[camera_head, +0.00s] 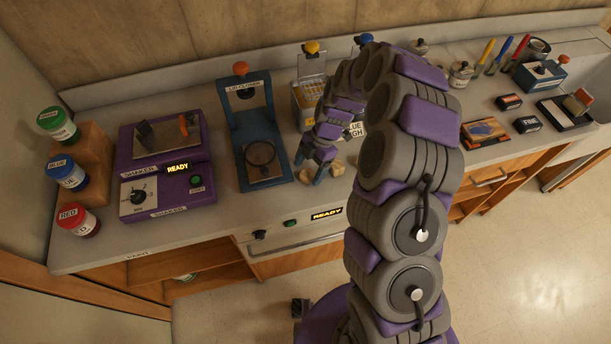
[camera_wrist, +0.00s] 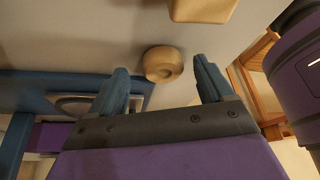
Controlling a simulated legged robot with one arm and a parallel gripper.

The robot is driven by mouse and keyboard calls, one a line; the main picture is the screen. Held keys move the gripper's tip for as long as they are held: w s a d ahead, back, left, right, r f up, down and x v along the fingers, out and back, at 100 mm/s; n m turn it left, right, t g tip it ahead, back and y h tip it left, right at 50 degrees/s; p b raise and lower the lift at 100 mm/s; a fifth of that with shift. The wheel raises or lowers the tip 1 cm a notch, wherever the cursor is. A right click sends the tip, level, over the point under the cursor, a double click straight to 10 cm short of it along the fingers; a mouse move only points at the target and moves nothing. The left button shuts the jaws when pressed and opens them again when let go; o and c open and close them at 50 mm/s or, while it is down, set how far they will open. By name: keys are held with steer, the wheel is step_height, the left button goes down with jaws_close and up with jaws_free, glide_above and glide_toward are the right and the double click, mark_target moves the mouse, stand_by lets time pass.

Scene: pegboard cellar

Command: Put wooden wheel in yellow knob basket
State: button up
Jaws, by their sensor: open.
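The wooden wheel (camera_wrist: 163,64) is a small round tan piece with a dimpled centre, lying on the counter. In the wrist view it sits between and slightly beyond the fingertips of my gripper (camera_wrist: 161,69), with a gap on each side. In the head view my gripper (camera_head: 309,168) is low over the counter, open and empty, and the wheel (camera_head: 305,176) shows beside its fingers. The yellow knob basket (camera_head: 308,96) stands behind my gripper, with a yellow knob on top and yellow contents showing. My arm hides part of it.
Another wooden piece (camera_head: 337,167) lies close on the right; it also shows in the wrist view (camera_wrist: 203,8). The blue lid closer (camera_head: 262,130) stands just left. A blue-knobbed unit (camera_head: 363,40) is mostly behind my arm. The purple shaker (camera_head: 165,165) is farther left.

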steer(key=shift+s+a+f, duration=0.15)
steer(key=shift+a+f, duration=0.05)
steer(key=shift+f, duration=0.35)
steer(key=shift+d, duration=0.2)
steer(key=shift+d, duration=0.15)
steer(key=shift+c, duration=1.2)
steer(key=c, duration=1)
steer(key=shift+o, duration=0.2)
steer(key=shift+r, duration=0.1)
